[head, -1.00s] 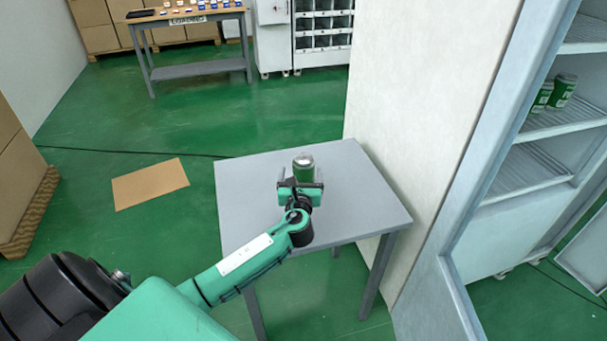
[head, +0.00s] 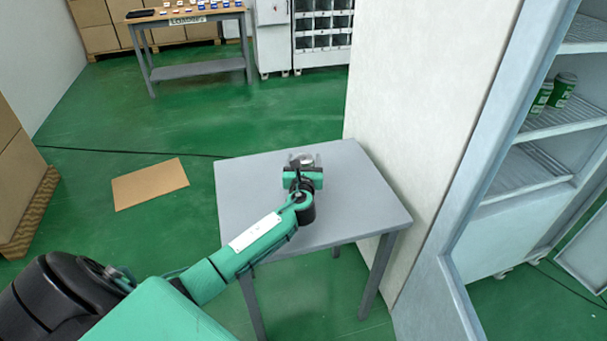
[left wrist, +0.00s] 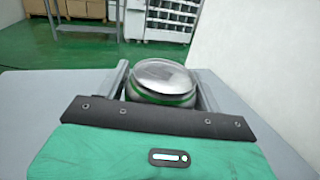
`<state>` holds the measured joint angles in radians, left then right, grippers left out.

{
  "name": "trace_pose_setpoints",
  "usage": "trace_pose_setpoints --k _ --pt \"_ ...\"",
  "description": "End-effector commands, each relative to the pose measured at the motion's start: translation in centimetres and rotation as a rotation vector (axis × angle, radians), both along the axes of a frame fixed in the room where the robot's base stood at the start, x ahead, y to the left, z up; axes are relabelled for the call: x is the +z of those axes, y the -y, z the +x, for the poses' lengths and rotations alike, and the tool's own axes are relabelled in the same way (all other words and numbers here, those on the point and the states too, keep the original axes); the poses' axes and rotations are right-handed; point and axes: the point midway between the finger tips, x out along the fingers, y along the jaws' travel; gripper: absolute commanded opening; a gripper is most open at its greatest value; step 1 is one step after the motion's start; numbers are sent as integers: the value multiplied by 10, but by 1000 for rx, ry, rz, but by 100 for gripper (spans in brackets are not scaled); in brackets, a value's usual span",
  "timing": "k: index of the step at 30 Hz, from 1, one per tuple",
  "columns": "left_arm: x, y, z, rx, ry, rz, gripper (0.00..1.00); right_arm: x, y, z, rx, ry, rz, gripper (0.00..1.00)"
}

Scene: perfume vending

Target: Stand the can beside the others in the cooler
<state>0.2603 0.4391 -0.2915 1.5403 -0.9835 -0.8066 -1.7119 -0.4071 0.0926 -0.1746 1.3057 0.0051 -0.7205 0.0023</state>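The can (head: 305,160) stands upright on the grey table (head: 246,205), with a silver top and green side. My left gripper (head: 304,159) is low over the table, with its fingers on either side of the can. In the left wrist view, the can (left wrist: 165,80) sits between the fingers, which look open with little space beside it. Its lower part is hidden by the gripper. The others, green cans (head: 562,90), stand on a shelf in the cooler (head: 520,172) at the right. My right gripper is not in view.
The cooler's pale side wall (head: 420,110) rises at the table's right edge. The cooler front is open to its wire shelves, with free room on the shelf near the cans. A cardboard sheet (head: 150,184) lies on the green floor.

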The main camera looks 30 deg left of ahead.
Motion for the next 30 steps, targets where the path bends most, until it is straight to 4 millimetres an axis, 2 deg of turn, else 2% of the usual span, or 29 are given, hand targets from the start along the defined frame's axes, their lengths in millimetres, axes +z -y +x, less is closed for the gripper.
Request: trace_pose_setpoints --k 1,6,7,8,14,20,23,30 --pt "0 0 0 0 0 0 57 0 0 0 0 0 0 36" --pt "0 0 0 0 0 0 25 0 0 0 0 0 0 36" --pt "1 0 0 0 2 1 25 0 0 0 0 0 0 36" --pt "1 0 0 0 2 1 20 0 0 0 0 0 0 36" --pt "2 0 0 0 2 0 20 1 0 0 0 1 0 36" --pt "18 0 0 1 4 0 20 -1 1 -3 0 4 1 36" --pt "37 0 0 -1 6 0 20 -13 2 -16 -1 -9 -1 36" --pt "107 0 0 -1 8 2 20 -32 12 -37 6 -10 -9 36"
